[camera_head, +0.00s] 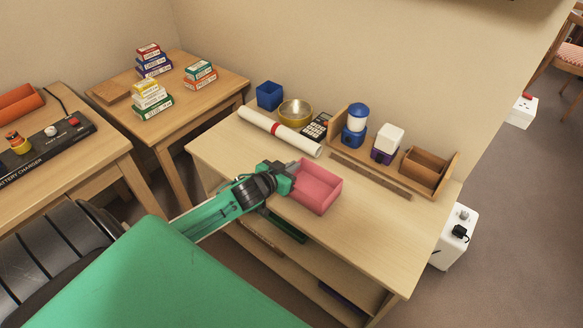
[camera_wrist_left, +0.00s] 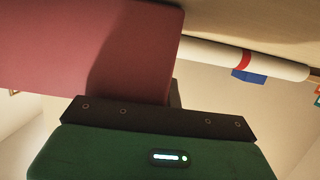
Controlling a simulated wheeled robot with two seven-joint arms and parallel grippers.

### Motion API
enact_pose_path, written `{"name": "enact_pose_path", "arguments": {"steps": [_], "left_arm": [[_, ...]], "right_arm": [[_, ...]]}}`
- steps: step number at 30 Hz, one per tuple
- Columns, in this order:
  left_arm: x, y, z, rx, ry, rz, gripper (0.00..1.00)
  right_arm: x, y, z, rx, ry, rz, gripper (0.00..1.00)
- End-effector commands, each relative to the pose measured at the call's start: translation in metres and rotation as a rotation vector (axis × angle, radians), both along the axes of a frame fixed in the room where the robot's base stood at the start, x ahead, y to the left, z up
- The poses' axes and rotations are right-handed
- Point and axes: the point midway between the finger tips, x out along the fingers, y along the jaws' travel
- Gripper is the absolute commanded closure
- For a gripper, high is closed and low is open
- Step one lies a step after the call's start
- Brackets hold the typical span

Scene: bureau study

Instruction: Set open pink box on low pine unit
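The open pink box (camera_head: 318,190) is upright, over the front part of the low pine unit's top (camera_head: 372,232). I cannot tell whether its base touches the wood. My left gripper (camera_head: 287,178) reaches in from the left and appears shut on the box's near left wall. In the left wrist view the pink wall (camera_wrist_left: 90,45) runs down to the dark finger of the gripper (camera_wrist_left: 172,98). The far finger is mostly hidden. My right gripper is not in view.
A rolled white paper with a red band (camera_head: 278,131), a brass bowl (camera_head: 295,112), a calculator (camera_head: 317,125) and a dark strip (camera_head: 370,176) lie behind the box. A wooden organizer (camera_head: 425,170) stands at the back right. The unit's front right top is clear.

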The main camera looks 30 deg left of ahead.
Motion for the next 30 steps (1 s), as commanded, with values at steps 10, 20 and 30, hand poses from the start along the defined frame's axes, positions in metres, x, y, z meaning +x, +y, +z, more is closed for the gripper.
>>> {"name": "enact_pose_path", "arguments": {"steps": [10, 20, 30], "left_arm": [[0.000, 0.000, -0.002, 0.000, 0.001, 0.000, 0.76], [-0.001, 0.000, 0.001, 0.000, 0.001, 0.000, 0.76], [-0.043, 0.003, 0.013, 0.000, 0.003, 0.000, 0.76]], "right_arm": [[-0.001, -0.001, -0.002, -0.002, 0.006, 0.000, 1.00], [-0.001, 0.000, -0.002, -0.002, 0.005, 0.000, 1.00], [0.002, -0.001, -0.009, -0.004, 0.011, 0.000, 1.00]]}}
